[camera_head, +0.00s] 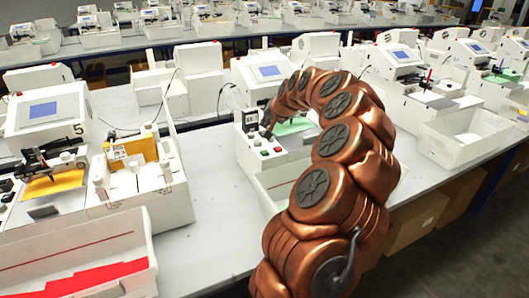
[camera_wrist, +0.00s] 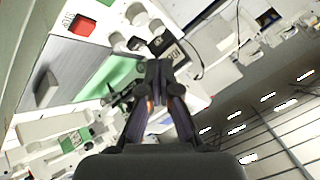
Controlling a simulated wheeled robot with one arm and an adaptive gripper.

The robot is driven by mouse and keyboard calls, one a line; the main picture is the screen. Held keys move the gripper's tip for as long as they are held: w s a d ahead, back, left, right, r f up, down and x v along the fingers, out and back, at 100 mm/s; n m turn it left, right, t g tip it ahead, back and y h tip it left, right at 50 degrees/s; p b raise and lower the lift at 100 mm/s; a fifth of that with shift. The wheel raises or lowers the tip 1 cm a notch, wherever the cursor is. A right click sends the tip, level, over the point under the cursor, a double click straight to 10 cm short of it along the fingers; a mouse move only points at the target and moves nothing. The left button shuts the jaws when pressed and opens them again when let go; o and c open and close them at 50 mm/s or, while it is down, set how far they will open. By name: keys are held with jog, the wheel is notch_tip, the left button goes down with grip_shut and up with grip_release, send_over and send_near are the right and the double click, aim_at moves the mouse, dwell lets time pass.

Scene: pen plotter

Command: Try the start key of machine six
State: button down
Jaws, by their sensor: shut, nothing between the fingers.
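The machine beyond my arm, right of the one marked 5, has a grey-blue screen (camera_head: 268,72); its number is hidden. Its front panel carries a green key (camera_head: 264,153) and a red key (camera_head: 277,149), side by side, below a small black display box (camera_head: 250,121). My gripper (camera_head: 268,128) is low over this panel, partly hidden by my arm. In the wrist view my gripper (camera_wrist: 158,72) is shut and empty, its fingertips together near the black box (camera_wrist: 158,45). A red key (camera_wrist: 82,26) shows at upper left.
The machine marked 5 (camera_head: 45,110) stands at left, with a white bin (camera_head: 75,250) in front. A white bin (camera_head: 275,185) sits in front of the middle machine, partly behind my arm. Bare table (camera_head: 205,150) lies between the machines.

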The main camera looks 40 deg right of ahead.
send_over(266, 152)
notch_tip(266, 152, down, 7)
jog(key=shift+w+f+b, duration=0.1)
jog(key=shift+f+b, duration=0.05)
jog(key=shift+b, duration=0.15)
jog(key=shift+f+b, duration=0.4)
jog(key=shift+f, duration=0.25)
jog(key=shift+f, duration=0.1)
dwell(1.0)
jog(key=shift+f+b, duration=0.3)
jog(key=shift+b, duration=0.3)
jog(key=shift+f+b, duration=0.4)
dwell(0.6)
jog(key=shift+r, duration=0.85)
jog(key=shift+r, duration=0.1)
